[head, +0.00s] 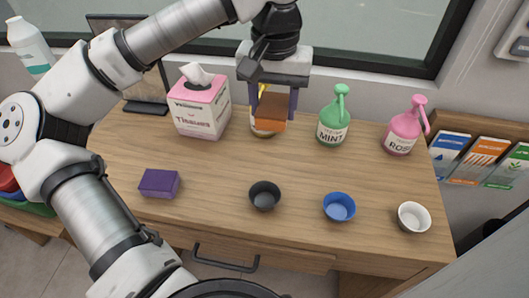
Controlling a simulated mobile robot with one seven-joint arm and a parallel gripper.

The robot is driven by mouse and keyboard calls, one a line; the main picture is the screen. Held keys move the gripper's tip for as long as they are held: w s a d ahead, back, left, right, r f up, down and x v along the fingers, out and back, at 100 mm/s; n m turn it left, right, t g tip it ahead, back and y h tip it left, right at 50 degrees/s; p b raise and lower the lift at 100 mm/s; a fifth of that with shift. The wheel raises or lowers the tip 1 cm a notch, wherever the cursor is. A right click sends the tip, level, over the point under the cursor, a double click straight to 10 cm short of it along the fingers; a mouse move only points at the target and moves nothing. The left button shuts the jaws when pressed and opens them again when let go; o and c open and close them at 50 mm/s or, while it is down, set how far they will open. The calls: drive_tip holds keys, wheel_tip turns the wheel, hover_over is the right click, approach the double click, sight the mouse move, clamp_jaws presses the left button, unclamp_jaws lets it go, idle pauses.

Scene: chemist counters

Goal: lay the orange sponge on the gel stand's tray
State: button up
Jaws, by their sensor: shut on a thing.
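My gripper (273,108) is shut on the orange sponge (270,113), holding it between its two fingers over the back middle of the wooden counter. Behind the sponge is a mostly hidden bottle with a yellow top (263,89); I cannot tell whether the sponge touches it. A large white bottle with a teal label (31,48) shows at the top left, partly cut off by my arm. I cannot make out the gel stand's tray in this view.
On the counter (215,165) are a tissue box (201,108), a purple sponge (159,183), green (333,125) and pink (402,130) pump bottles, and dark (265,196), blue (339,207) and white (413,217) bowls. Leaflets (477,158) stand at right. The counter's middle is clear.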

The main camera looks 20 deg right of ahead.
sight(271, 170)
wheel_tip(271, 170, down, 15)
drive_tip(key=p, duration=0.3)
drive_tip(key=shift+f, duration=0.3)
drive_tip(key=shift+f+b, duration=0.25)
drive_tip(key=shift+b, duration=0.15)
drive_tip(key=o, duration=0.9)
drive_tip(key=shift+r, duration=0.1)
drive_tip(key=shift+o, duration=0.2)
drive_tip(key=shift+r, duration=0.1)
